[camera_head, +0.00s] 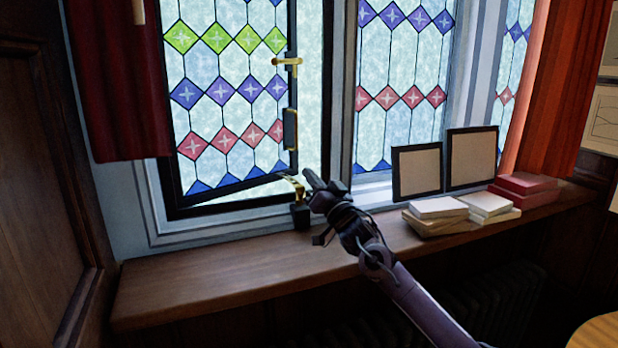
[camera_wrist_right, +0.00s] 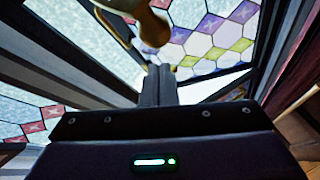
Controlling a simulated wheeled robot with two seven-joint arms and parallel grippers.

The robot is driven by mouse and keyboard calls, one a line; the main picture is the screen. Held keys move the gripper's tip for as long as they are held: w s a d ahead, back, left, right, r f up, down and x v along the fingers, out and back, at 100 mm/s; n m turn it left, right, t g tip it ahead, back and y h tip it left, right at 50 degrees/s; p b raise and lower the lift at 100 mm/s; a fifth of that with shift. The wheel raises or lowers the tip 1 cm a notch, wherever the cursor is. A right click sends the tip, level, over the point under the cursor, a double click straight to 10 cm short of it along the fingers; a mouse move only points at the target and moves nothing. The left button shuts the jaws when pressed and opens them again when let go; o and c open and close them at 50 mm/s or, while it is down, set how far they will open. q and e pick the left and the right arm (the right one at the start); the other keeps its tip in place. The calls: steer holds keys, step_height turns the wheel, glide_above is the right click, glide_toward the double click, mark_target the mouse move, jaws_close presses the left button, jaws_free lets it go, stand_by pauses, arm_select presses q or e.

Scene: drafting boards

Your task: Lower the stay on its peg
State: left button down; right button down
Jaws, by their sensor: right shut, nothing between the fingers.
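The brass stay (camera_head: 293,184) shows as a short curved piece at the lower corner of the leaded casement (camera_head: 232,110), just above the sill. The casement's lower edge stands at an angle to its frame. A small dark block (camera_head: 300,217) is under the stay's end; I cannot make out the peg. My right gripper (camera_head: 308,176) is shut and empty, its tips just right of the stay, apparently apart from it. In the right wrist view, the shut fingers (camera_wrist_right: 158,80) point toward a rounded brass piece (camera_wrist_right: 148,24), perhaps the stay's end. My left gripper is out of view.
A brass handle (camera_head: 287,61) and a dark fitting (camera_head: 290,129) are on the casement's edge. Two frames (camera_head: 418,172) and stacked books (camera_head: 436,208) stand right on the wooden sill (camera_head: 200,285). A red curtain (camera_head: 115,90) hangs left. The left sill is clear.

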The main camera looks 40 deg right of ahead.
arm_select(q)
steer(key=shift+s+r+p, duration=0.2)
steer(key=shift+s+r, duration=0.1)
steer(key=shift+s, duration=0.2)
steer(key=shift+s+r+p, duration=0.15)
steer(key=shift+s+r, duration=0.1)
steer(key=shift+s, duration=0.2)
arm_select(e)
steer(key=shift+a+f, duration=0.2)
steer(key=shift+f, duration=0.35)
steer(key=shift+a+f, duration=0.15)
steer(key=shift+f, duration=0.35)
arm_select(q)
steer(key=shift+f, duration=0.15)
arm_select(e)
steer(key=shift+f, duration=0.1)
